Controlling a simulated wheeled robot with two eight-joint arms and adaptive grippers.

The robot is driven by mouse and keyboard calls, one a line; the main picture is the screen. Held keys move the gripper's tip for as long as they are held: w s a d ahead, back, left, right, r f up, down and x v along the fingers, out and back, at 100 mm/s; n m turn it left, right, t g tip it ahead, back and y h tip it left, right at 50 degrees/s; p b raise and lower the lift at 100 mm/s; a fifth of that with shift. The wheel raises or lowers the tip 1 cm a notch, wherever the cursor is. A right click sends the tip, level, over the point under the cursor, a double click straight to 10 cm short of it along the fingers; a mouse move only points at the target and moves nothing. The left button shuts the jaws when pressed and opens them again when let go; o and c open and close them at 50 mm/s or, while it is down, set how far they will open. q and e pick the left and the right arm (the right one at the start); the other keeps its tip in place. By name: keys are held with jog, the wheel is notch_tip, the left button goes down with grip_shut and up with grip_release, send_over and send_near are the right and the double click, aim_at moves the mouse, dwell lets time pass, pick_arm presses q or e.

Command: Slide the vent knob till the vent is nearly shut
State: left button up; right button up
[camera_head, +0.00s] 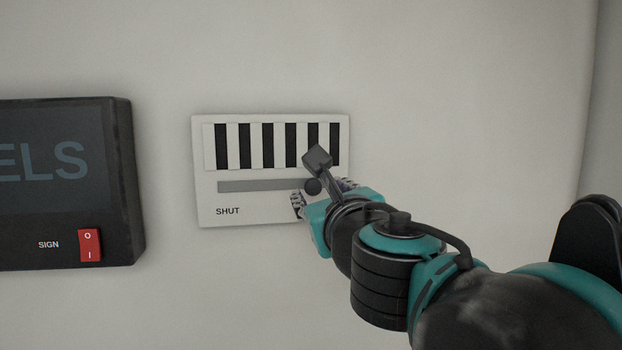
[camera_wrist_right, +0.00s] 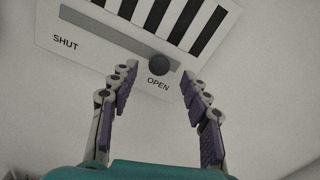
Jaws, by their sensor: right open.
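The vent plate (camera_head: 205,205) is on the wall in the middle of the head view, with black open slots (camera_head: 266,146) between white slats. Below the slats runs a grey horizontal slot (camera_head: 250,186), labelled SHUT at its left end. The round dark vent knob (camera_head: 313,187) is toward the slot's right end. In the right wrist view the knob (camera_wrist_right: 159,63) sits above the word OPEN. My right gripper (camera_wrist_right: 156,82) is open, its fingers on either side of the knob's line, just short of it; contact is not visible. My left gripper is not in view.
A dark sign box (camera_head: 60,185) with a red rocker switch (camera_head: 89,245) is on the wall left of the vent plate. The pale wall (camera_head: 450,90) above and right of the plate is bare.

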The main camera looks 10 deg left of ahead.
aim_at(313, 186)
jog(key=shift+w+a+r+p, duration=0.15)
jog(key=shift+w+a+p, duration=0.05)
jog(key=shift+w, duration=0.25)
jog(key=shift+w+a+r+p, duration=0.1)
jog(key=shift+w+a+p, duration=0.1)
jog(key=shift+w, duration=0.2)
jog(key=x, duration=0.4)
jog(key=shift+w+a+f+p, duration=0.1)
jog(key=shift+w+f+p, duration=0.2)
jog(key=shift+w+f, duration=0.05)
jog(key=shift+s+d+r, duration=0.15)
jog(key=shift+s+d, duration=0.1)
jog(key=shift+s, duration=0.3)
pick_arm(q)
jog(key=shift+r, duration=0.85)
pick_arm(e)
jog(key=shift+w+a, duration=0.15)
jog(key=shift+w, duration=0.05)
grip_shut()
